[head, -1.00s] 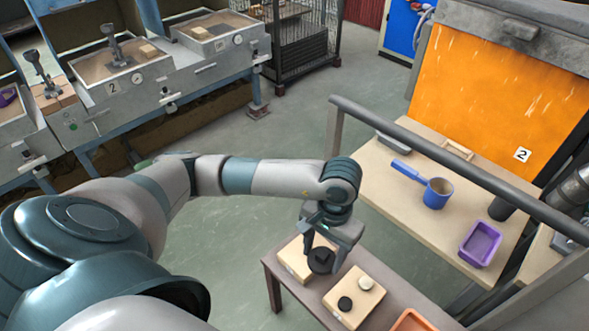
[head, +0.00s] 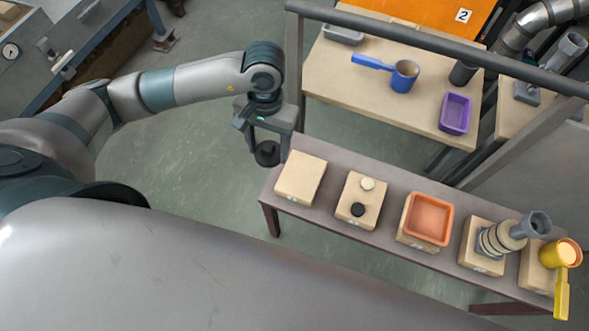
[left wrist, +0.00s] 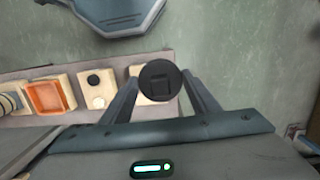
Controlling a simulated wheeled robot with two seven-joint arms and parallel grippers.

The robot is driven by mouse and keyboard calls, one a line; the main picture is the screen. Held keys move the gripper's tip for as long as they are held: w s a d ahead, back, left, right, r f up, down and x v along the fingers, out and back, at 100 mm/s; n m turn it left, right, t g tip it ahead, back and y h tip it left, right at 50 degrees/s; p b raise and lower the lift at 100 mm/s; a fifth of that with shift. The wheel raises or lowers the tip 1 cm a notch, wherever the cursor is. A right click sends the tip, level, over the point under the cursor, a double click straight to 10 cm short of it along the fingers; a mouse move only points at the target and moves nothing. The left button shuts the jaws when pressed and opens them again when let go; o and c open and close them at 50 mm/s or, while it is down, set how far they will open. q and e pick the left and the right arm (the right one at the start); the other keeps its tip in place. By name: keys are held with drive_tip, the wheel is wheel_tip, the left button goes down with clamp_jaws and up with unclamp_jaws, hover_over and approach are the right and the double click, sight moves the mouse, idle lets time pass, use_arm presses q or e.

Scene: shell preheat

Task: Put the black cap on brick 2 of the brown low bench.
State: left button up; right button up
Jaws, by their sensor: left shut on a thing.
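My left gripper (head: 267,146) is shut on the black cap (head: 267,153), a round dark piece. It holds the cap in the air beside the left end of the brown low bench (head: 387,232). The left wrist view shows the cap (left wrist: 159,81) between the two fingers. The leftmost brick (head: 301,178) is bare. The second brick from the left (head: 352,192) carries a small black disc (head: 357,209) and a cream disc (head: 367,184). The brick labels are too small to read. My right gripper is not in view.
Farther along the bench are an orange tray (head: 430,219), a grey ringed piece (head: 497,239) and a yellow cup (head: 562,272), each on a brick. A grey rail (head: 420,43) runs behind the bench. Beyond it, a table holds a blue pan (head: 403,76) and a purple tray (head: 455,113).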

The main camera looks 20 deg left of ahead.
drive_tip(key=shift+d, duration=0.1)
